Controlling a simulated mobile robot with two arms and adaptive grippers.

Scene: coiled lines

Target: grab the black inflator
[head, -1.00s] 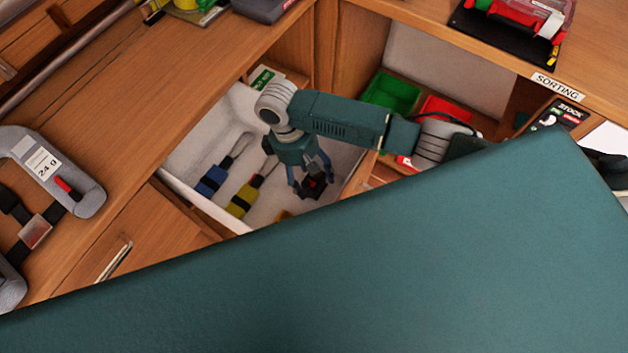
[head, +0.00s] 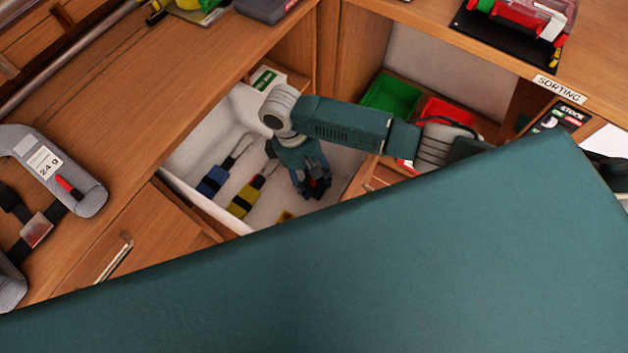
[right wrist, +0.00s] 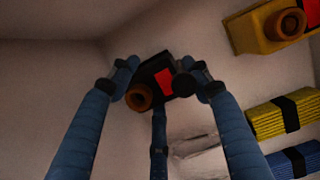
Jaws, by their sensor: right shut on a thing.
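The black inflator (right wrist: 155,75) is a small dark block with a red patch and an orange-brown round nozzle. In the right wrist view it sits between the fingers of my right gripper (right wrist: 158,80), which is shut on it. In the head view my right gripper (head: 312,188) points down inside the white bin, with the dark inflator mostly hidden between its fingers. My left gripper does not show in either view.
The white bin (head: 187,192) also holds a blue coiled line (head: 212,181) and a yellow coiled line (head: 242,203). A yellow inflator (right wrist: 264,25) lies near them. Green (head: 390,93) and red (head: 446,112) trays stand right of the bin. Wooden counters surround it.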

